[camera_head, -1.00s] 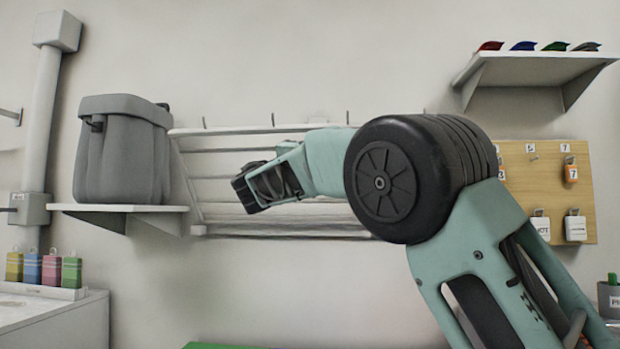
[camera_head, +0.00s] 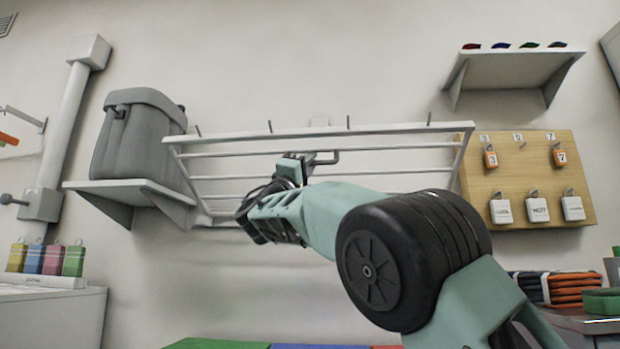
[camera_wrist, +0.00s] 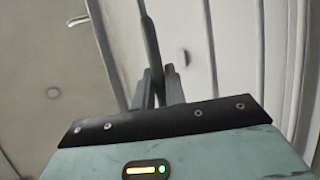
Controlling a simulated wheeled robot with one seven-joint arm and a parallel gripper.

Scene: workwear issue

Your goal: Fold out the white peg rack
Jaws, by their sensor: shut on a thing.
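The white peg rack (camera_head: 215,152) is on the wall in the head view, a slatted frame with dark pegs along its top bar. Its top is wider than its bottom and stands off the wall, so it leans outward. My gripper (camera_head: 303,164) is at this handle, in front of the slats, and partly hidden by my wrist. In the wrist view, my gripper (camera_wrist: 160,82) is shut on a thin dark bar (camera_wrist: 150,40), which appears to be the handle. White slats (camera_wrist: 198,50) pass behind it.
A grey bin (camera_head: 140,140) stands on a shelf (camera_head: 120,187) close to the rack's left end. A wooden key board (camera_head: 540,150) hangs close to its right end. A high shelf (camera_head: 510,70) is at upper right. The wall below the rack is largely clear.

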